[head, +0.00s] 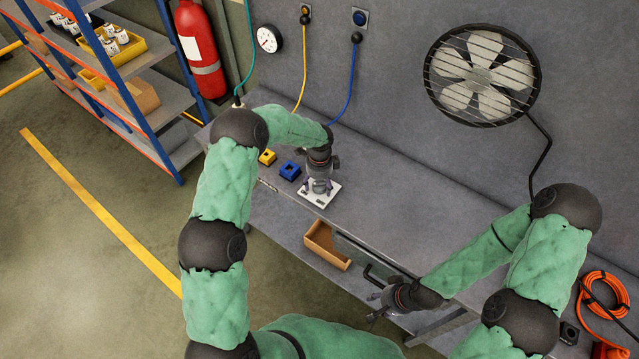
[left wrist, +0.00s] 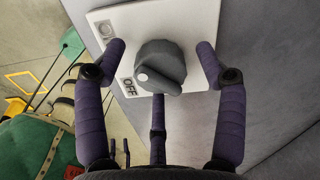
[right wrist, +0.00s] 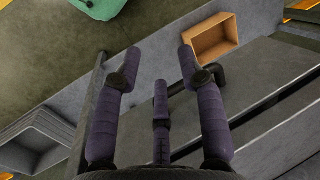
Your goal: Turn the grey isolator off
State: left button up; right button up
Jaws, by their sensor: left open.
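The grey isolator is a round grey knob (left wrist: 160,66) on a white plate (left wrist: 195,18), which also shows on the bench in the head view (head: 326,199). A white dot on the knob's lower left lies close to the OFF lettering. Another mark stands near the plate's upper left corner, too faint to read surely. My left gripper (head: 319,187) is open above the plate, its fingers (left wrist: 161,50) on either side of the knob with gaps visible. My right gripper (head: 377,302) is open and empty in front of the bench, far from the isolator.
A yellow block (head: 267,157) and a blue block (head: 290,170) sit on the bench left of the plate.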

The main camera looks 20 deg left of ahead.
pick_arm(q)
jog(key=c, duration=1.1)
jog(key=shift+c, duration=0.2)
jog(key=n+b, duration=0.2)
jog(key=n, duration=0.1)
jog(key=shift+f+n+b, duration=0.1)
jog(key=shift+n+b, duration=0.2)
jog(key=n+b, duration=0.3)
jog(key=n, duration=0.2)
jog(key=n+b, duration=0.1)
jog(key=n, duration=0.3)
jog(key=shift+n+b, duration=0.4)
jog(key=n+b, duration=0.1)
jog(key=n, duration=0.3)
jog(key=shift+n, duration=0.4)
